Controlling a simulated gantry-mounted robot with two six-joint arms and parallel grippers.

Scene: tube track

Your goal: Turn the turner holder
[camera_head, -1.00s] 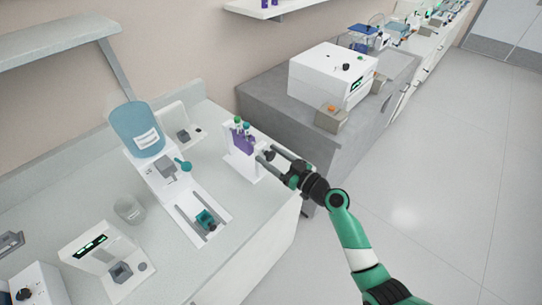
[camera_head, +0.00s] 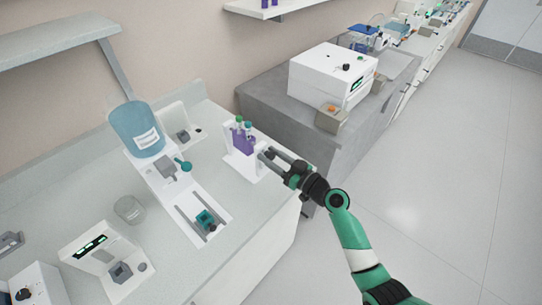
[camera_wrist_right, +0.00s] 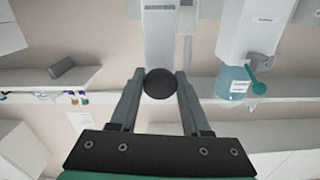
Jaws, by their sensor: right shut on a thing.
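The turner holder is a purple block (camera_head: 241,142) on a white stand (camera_head: 243,161) near the right end of the bench. It bears upright tubes with green and blue caps (camera_head: 244,122). My right gripper (camera_head: 266,154) reaches in from the right to the side of the stand. In the right wrist view its two fingers (camera_wrist_right: 160,80) are shut on a round black knob (camera_wrist_right: 161,85). The knob is mostly hidden in the head view. My left gripper is not in view.
A white slide with two rails and a teal block (camera_head: 205,219) lies in front, left of the stand. A grey bench with a white machine (camera_head: 326,75) is behind my right arm.

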